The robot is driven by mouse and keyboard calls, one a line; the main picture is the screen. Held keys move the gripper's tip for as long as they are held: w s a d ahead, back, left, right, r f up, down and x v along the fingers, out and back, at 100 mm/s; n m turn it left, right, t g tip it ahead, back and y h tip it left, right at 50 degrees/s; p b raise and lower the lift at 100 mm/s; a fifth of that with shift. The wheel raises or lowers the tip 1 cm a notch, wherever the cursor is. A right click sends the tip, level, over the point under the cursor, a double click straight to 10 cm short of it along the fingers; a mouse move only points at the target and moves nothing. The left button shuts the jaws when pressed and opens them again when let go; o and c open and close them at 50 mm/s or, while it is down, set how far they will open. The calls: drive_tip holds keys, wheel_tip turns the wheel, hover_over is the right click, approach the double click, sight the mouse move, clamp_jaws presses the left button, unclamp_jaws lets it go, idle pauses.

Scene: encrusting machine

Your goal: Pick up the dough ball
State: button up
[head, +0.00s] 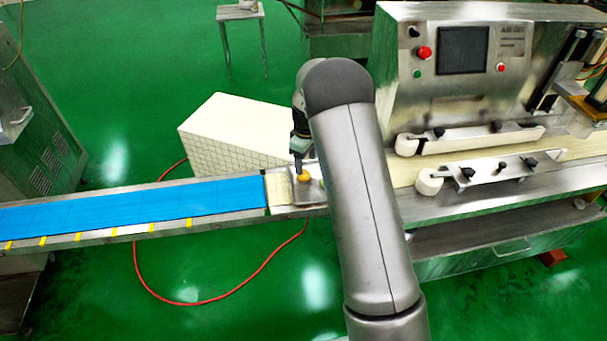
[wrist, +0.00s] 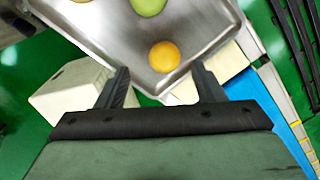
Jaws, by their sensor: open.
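An orange ball (wrist: 164,56) rests on a metal tray (wrist: 112,38), near the tray's near edge in the wrist view. A green ball (wrist: 148,5) is farther in on the tray, cut by the top edge of the picture. Part of a pale thing shows at the top left of the tray. Which one is the dough ball I cannot tell. My gripper (wrist: 162,78) is open and empty, its two fingers apart on either side of the orange ball's line. In the head view the orange ball (head: 303,177) lies just below my gripper (head: 302,168); contact is unclear.
A blue conveyor belt (head: 130,207) runs left from the tray. A pale tiled box (head: 232,132) stands behind it. The encrusting machine (head: 440,85) with its rollers stands to the right. My arm hides part of the tray. A red hose (head: 225,298) lies on the green floor.

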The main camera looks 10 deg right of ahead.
sight(304, 172)
drive_tip(key=f, duration=0.1)
drive_tip(key=f+p, duration=0.1)
drive_tip(key=f, duration=0.1)
drive_tip(key=f+p, duration=0.1)
drive_tip(key=f, duration=0.1)
drive_tip(key=shift+s+a, duration=0.2)
drive_tip(key=shift+a, duration=0.05)
drive_tip(key=c, duration=1.1)
